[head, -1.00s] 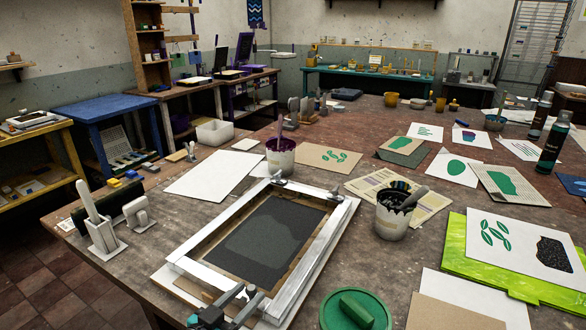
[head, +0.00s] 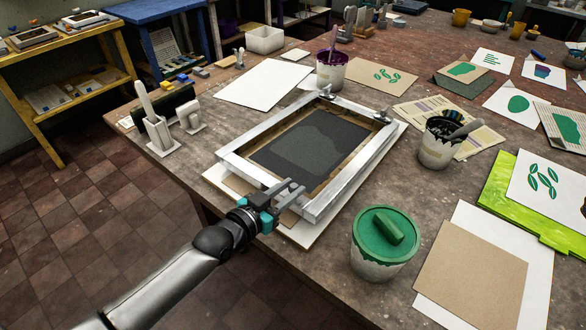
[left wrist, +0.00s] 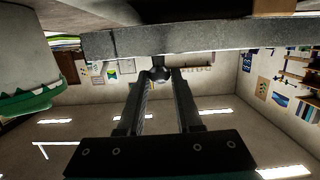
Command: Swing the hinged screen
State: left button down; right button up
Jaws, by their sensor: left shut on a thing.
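The hinged screen (head: 310,148) is a pale frame with dark mesh, lying flat or nearly so over a board on the table. Its hinge clamps (head: 325,92) are at the far end. My left gripper (head: 291,190) is at the middle of its near edge. In the left wrist view, the fingers (left wrist: 160,82) close around a small dark knob (left wrist: 158,73) beside the frame's bar (left wrist: 215,38). The fingers partly hide the knob, and the head view does not show it clearly. My right gripper is not in view.
A dark ink pot (head: 440,142) and a purple-stained pot (head: 331,70) stand beyond. A holder with a white-handled tool (head: 158,130) is to the left. Paper sheets (head: 265,82) lie around.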

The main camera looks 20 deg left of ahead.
pick_arm(q)
jog(key=r+p, duration=0.2)
jog(key=r, duration=0.1)
jog(key=w+r+p, duration=0.1)
jog(key=r+p, duration=0.2)
jog(key=w+d+r+p, duration=0.1)
jog(key=r+p, duration=0.2)
jog(key=shift+w+r, duration=0.2)
jog(key=shift+r, duration=0.15)
jog(key=shift+w+r+p, duration=0.2)
jog(key=shift+r+p, duration=0.5)
jog(key=w+d+r+p, duration=0.1)
jog(key=w+r+p, duration=0.3)
jog(key=r+p, duration=0.5)
jog(key=shift+w+d+r, duration=0.2)
jog(key=shift+d+r, duration=0.15)
jog(key=shift+r, duration=1.95)
jog(key=c, duration=1.1)
grip_release()
